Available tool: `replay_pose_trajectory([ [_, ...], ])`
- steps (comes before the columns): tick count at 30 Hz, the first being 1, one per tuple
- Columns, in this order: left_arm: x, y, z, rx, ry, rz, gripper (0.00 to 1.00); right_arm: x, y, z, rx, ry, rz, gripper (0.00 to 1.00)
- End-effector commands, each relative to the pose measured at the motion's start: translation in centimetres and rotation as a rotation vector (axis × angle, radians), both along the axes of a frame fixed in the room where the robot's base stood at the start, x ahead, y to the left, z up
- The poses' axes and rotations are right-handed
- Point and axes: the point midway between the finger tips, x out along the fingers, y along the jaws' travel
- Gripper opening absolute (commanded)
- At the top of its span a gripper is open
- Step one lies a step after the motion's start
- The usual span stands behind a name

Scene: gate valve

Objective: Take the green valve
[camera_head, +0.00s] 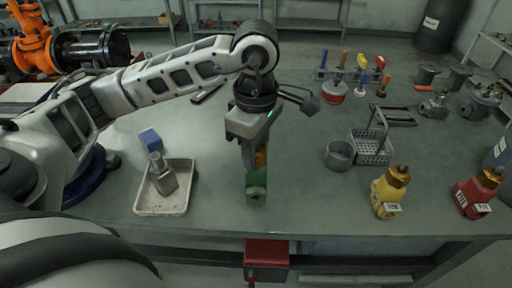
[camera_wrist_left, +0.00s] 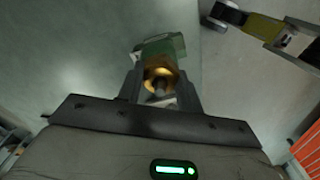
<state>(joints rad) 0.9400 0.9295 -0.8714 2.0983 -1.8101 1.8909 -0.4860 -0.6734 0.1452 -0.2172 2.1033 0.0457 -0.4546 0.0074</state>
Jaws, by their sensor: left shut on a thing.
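The green valve (camera_head: 256,186) hangs below my left gripper (camera_head: 254,150) in the head view, with its brass-coloured part between the fingers. In the left wrist view the valve (camera_wrist_left: 163,47) shows a green body and a brass part. My left gripper (camera_wrist_left: 160,90) is shut on it there. Whether the valve touches the table top cannot be told for sure. My right gripper is not in view.
A tray (camera_head: 141,207) with a grey metal part stands left of the valve, a blue block (camera_head: 150,138) behind it. Bare table (camera_head: 310,200) lies between.

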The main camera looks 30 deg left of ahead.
Motion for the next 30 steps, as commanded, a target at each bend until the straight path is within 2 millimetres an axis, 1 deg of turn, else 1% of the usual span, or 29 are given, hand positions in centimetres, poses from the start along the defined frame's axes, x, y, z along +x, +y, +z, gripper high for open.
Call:
replay_pose_trajectory([
  [1, 0.0, 0.0, 0.4, -0.001, -0.003, 0.0, 0.08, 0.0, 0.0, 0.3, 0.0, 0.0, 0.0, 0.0],
  [3, 0.0, 0.0, 0.7, -0.001, -0.003, 0.0, 0.08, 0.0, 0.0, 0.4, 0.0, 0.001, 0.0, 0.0],
  [30, 0.1, 0.0, 4.2, -0.002, -0.003, 0.0, 0.08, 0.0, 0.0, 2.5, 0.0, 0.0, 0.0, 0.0],
])
